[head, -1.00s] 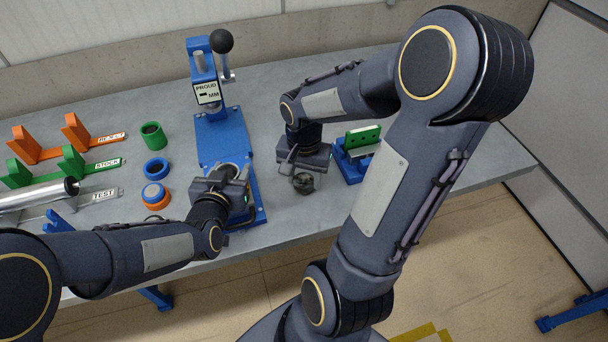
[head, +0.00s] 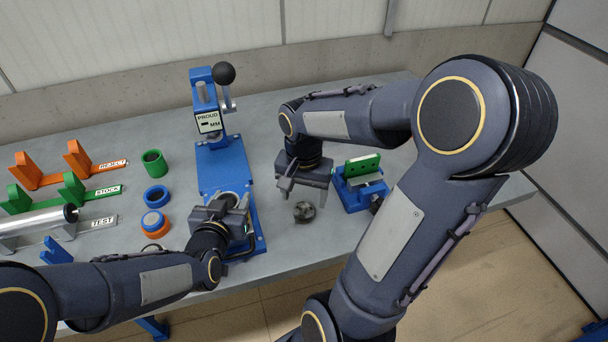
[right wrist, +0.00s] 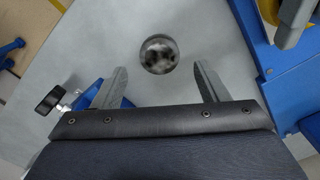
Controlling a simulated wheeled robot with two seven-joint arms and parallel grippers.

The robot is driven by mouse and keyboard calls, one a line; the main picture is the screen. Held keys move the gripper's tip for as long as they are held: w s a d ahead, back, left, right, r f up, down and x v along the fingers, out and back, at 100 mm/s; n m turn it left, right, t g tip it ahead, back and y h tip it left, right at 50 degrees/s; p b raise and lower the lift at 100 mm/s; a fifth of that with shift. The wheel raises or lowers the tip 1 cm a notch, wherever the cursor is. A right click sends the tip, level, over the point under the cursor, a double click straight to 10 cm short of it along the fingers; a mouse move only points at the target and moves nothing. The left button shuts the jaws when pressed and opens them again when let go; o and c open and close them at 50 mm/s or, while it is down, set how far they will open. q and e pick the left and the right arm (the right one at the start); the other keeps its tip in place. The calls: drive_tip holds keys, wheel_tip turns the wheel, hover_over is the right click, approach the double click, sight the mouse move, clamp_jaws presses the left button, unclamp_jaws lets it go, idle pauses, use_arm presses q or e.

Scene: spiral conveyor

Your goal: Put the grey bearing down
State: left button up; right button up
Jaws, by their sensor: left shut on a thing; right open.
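The grey bearing (head: 304,211) rests on the bare tabletop, between the blue press base and the small blue fixture. It shows as a round dark metal piece in the right wrist view (right wrist: 159,54). My right gripper (head: 303,194) is open and empty, with its fingers apart from the bearing. In the right wrist view the bearing lies just beyond the gap between the open fingertips (right wrist: 162,78). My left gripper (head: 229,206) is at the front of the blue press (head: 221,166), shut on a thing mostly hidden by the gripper.
A blue fixture with a green top (head: 363,164) stands right of the bearing. A green cup (head: 154,163), a blue ring (head: 156,195) and an orange ring with a blue piece (head: 153,224) stand left of the press. Labelled racks line the left side.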

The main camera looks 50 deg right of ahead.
sight(304, 209)
wheel_tip(304, 209, up, 8)
idle(0.5)
use_arm(q)
drive_tip(key=o, duration=1.4)
drive_tip(key=v, duration=1.2)
